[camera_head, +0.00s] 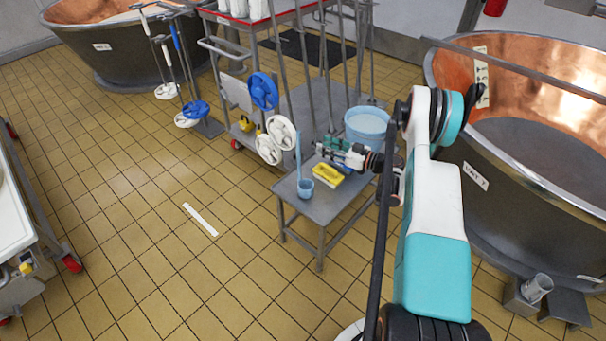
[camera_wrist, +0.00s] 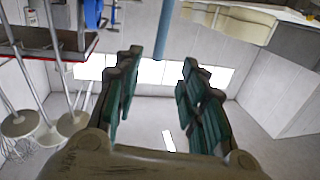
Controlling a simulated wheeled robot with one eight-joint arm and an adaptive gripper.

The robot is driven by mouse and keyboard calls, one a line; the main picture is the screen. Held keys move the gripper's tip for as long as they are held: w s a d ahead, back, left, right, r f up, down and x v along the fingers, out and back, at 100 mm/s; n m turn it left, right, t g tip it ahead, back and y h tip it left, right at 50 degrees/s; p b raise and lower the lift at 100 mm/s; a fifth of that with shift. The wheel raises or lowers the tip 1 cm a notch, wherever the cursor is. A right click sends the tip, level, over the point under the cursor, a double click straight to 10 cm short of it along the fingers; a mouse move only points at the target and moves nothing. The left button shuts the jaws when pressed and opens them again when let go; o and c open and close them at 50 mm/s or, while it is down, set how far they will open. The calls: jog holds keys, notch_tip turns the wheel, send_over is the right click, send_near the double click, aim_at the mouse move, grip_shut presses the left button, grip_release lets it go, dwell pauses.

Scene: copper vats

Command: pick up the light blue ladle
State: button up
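The light blue ladle (camera_head: 299,160) stands upright near the left corner of a low grey metal table, its cup (camera_head: 305,189) at the bottom and its thin handle rising from it. My gripper (camera_head: 319,147) is just right of the handle, above the table, with its fingers pointing left. In the wrist view, my gripper (camera_wrist: 161,62) has its green fingers spread apart. The ladle's handle (camera_wrist: 163,30) shows there at the top, in line with the gap between the fingertips. I cannot tell whether it is between them. I see no contact.
The low table (camera_head: 322,210) also bears a yellow box-like item (camera_head: 328,175) and a light blue bucket (camera_head: 367,125). A rack cart (camera_head: 240,120) with blue and white disc tools stands behind left. A copper vat (camera_head: 535,160) is close on the right. The tiled floor is open on the left.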

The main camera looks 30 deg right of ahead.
aim_at(299, 138)
jog(key=shift+f+b+x, duration=0.2)
jog(key=shift+b+x, duration=0.6)
jog(key=shift+x, duration=1.25)
jog(key=shift+f+b+x, duration=0.15)
jog(key=shift+b+x, duration=0.65)
jog(key=shift+x, duration=1.2)
jog(key=shift+f+b+x, duration=0.2)
jog(key=shift+b+x, duration=0.6)
jog(key=shift+x, duration=1.25)
jog(key=shift+r, duration=0.1)
grip_shut()
